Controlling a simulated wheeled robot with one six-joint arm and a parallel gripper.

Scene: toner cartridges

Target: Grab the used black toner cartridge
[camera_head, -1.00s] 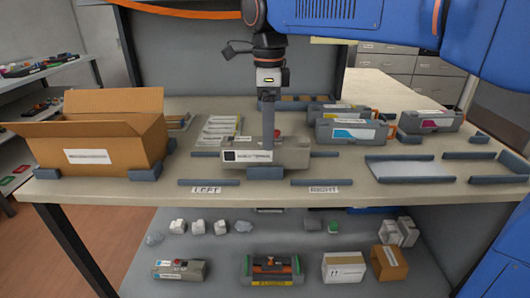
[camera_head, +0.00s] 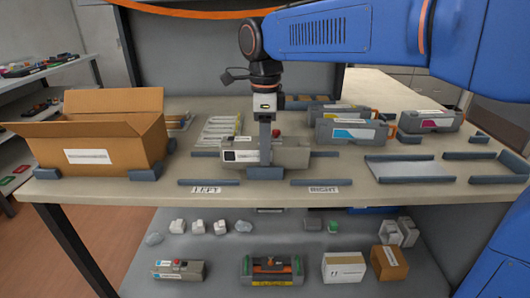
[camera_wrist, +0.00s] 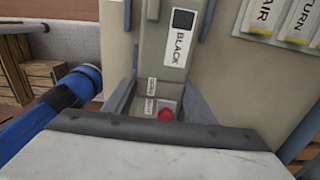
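The used black toner cartridge (camera_head: 292,154) is a grey-beige box with a white label and a red knob. It lies in the middle of the bench between dark locating bars. In the wrist view, the cartridge (camera_wrist: 178,55) reads "BLACK", with the red knob (camera_wrist: 166,114) near my gripper. In the wrist view, my fingers (camera_wrist: 158,100) stand apart, one on either side of the cartridge. Whether they touch its sides is hard to see. The far finger is hidden in the head view.
An open cardboard box (camera_head: 100,140) stands at the left. Cyan-labelled (camera_head: 350,133) and magenta-labelled (camera_head: 430,121) cartridges stand behind, at the right. A pale tray area (camera_head: 410,170) at the right is empty. LEFT and RIGHT labels mark the front edge.

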